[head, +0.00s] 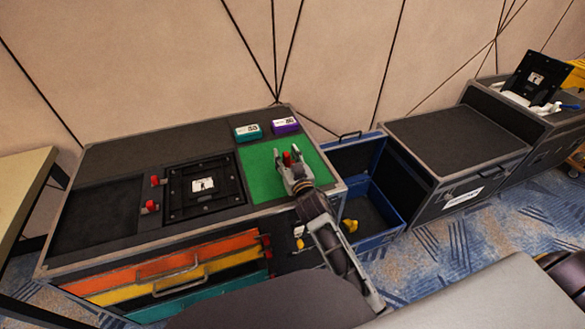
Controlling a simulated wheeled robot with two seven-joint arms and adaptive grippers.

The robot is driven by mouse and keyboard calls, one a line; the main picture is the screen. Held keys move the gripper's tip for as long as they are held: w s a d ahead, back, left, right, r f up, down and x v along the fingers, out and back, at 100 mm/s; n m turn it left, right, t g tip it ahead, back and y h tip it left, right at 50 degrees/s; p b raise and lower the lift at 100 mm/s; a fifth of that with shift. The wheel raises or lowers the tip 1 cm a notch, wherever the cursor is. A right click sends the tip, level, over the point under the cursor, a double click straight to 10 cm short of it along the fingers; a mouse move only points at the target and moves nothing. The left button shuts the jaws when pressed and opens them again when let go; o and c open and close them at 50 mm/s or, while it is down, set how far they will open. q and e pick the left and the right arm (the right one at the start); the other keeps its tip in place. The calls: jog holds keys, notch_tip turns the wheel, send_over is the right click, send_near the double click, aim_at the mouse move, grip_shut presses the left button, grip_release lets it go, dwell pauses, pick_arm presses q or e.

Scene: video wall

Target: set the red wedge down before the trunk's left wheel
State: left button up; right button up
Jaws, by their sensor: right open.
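A small red piece (287,158), which looks like the red wedge, shows at the fingertips of my right gripper (290,164), over the green mat (258,178). The gripper is open, its fingers on either side of the red piece; I cannot tell if they touch it. My right arm comes up from the lower right and covers part of the mat. A dark trunk (455,140) with a grey rim and a white label stands right of the workbench. Its left wheel cannot be made out. My left gripper is not in view.
The workbench top holds a teal box (248,132), a purple box (285,125) and a black panel (204,188) beside two red pieces (151,206). An open blue drawer or bin (376,240) with a yellow item (350,225) lies between bench and trunk. Patterned carpet (470,245) is clear in front.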

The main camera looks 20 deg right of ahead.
jog(key=shift+c, duration=0.4)
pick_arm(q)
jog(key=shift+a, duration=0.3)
pick_arm(e)
grip_shut()
jog(key=shift+r, duration=0.15)
jog(key=shift+r, duration=0.5)
notch_tip(320, 180, up, 8)
jog(key=shift+f+p, duration=0.1)
jog(key=shift+p, duration=0.85)
jog(key=shift+r, duration=0.5)
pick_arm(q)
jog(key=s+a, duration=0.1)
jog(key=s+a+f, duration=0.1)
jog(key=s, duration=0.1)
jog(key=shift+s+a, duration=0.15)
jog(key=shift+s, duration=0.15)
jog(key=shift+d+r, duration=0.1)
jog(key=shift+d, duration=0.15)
